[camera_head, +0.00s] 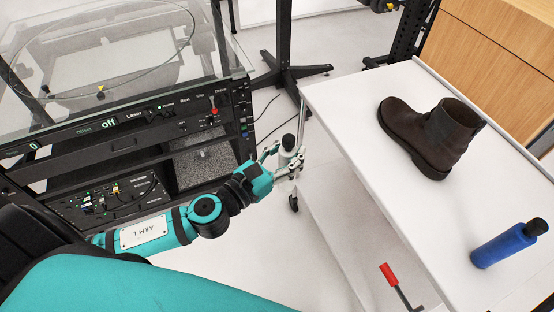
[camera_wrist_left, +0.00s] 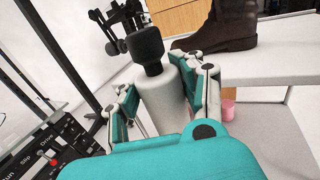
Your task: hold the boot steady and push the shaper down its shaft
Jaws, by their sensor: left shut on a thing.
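The dark brown boot (camera_head: 432,135) stands upright on the white table (camera_head: 350,100), its toe to the left and its shaft opening up at the right. Part of it shows at the top of the left wrist view (camera_wrist_left: 225,25). My left gripper (camera_head: 285,160) is off the table's left edge, well apart from the boot. It is shut on a white bottle with a black cap (camera_wrist_left: 160,85), held roughly upright between its fingers. I cannot make out a shaper in either view. My right gripper is not in view.
A blue bottle with a black cap (camera_head: 510,242) lies at the table's right. A red-handled tool (camera_head: 390,275) is lower down, near the table's front edge. A glass-topped machine (camera_head: 120,120) with a control panel stands at left. A pink object (camera_wrist_left: 228,110) sits below the tabletop.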

